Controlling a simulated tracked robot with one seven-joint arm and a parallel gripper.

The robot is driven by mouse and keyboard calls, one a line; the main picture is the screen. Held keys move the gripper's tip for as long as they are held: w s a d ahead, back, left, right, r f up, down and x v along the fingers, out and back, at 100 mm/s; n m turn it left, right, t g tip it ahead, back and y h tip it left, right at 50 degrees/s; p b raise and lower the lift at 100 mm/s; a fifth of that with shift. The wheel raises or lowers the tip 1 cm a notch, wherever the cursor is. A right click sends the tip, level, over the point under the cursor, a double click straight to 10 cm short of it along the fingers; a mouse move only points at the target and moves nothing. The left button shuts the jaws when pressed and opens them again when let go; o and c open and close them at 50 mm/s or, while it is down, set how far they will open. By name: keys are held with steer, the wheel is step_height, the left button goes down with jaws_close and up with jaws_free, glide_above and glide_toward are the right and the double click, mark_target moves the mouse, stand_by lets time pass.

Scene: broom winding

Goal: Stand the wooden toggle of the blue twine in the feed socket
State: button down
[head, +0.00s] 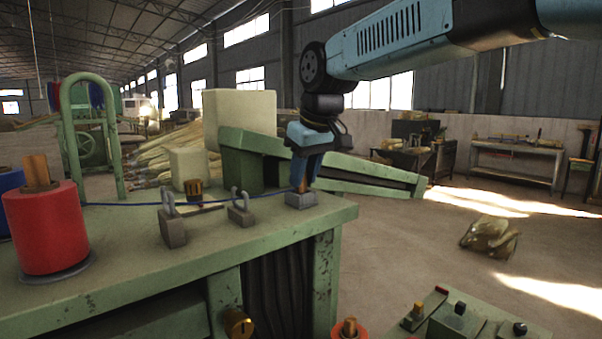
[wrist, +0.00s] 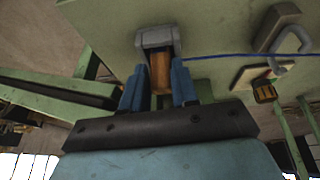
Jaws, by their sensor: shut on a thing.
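My gripper (head: 302,178) points down at the right end of the green bench, with its blue fingers on both sides of the wooden toggle (wrist: 160,74). It is shut on the toggle, which stands about upright. The grey feed socket (head: 301,200) is directly below; in the wrist view the toggle's far end meets the socket (wrist: 155,38). I cannot tell how deep it sits. The blue twine (head: 120,204) runs from the left along the bench past two grey hook guides (head: 173,232) (head: 241,212) to the toggle. The twine also shows in the wrist view (wrist: 230,56).
A red spool (head: 45,230) stands at the bench's left, with a blue spool (head: 8,182) partly cut off. A control panel (head: 465,322) is at the lower right. The bench top in front of the socket is clear.

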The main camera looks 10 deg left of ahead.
stand_by(0.3)
steer(key=c, duration=0.8)
jaws_free()
